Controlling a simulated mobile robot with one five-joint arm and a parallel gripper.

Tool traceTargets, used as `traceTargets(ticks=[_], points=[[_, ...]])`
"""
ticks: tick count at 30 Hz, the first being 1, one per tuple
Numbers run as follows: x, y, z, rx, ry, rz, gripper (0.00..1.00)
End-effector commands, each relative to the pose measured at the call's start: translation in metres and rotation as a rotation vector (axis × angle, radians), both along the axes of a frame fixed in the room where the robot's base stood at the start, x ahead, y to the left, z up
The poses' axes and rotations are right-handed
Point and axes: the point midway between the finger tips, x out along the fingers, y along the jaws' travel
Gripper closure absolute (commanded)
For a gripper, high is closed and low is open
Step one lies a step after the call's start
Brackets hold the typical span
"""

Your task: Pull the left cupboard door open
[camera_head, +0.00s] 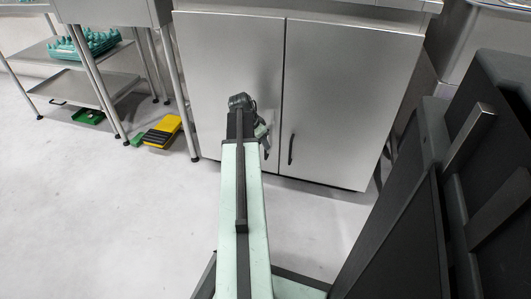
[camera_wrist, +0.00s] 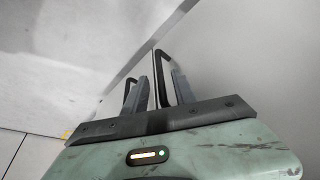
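The left cupboard door (camera_head: 222,60) is a flat grey panel and looks shut, level with the right door (camera_head: 345,95). My gripper (camera_head: 265,135) is at the lower right part of the left door, near the seam. In the wrist view my gripper (camera_wrist: 162,92) has its two grey fingers apart. A black bar handle (camera_wrist: 160,72) shows between them, apparently the left door's; whether a finger touches it I cannot tell. The right door's black handle (camera_head: 291,150) also shows in the wrist view (camera_wrist: 128,90), outside the fingers.
Dark panels (camera_head: 430,200) fill the right side. The floor (camera_head: 90,220) at front left is clear.

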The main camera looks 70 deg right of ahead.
Motion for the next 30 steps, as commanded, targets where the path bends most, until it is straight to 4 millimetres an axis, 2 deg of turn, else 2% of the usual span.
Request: traceTargets(ticks=[1,7,15,16,19,30], points=[[-0.001,-0.004,-0.019,0.000,0.000,0.000,0.67],[-0.008,-0.014,-0.044,0.000,0.000,0.000,0.67],[-0.008,-0.015,-0.042,0.000,0.000,0.001,0.67],[-0.008,-0.015,-0.042,0.000,0.000,0.001,0.73],[-0.008,-0.015,-0.042,0.000,0.000,0.001,1.00],[-0.008,-0.014,-0.042,0.000,0.000,0.002,1.00]])
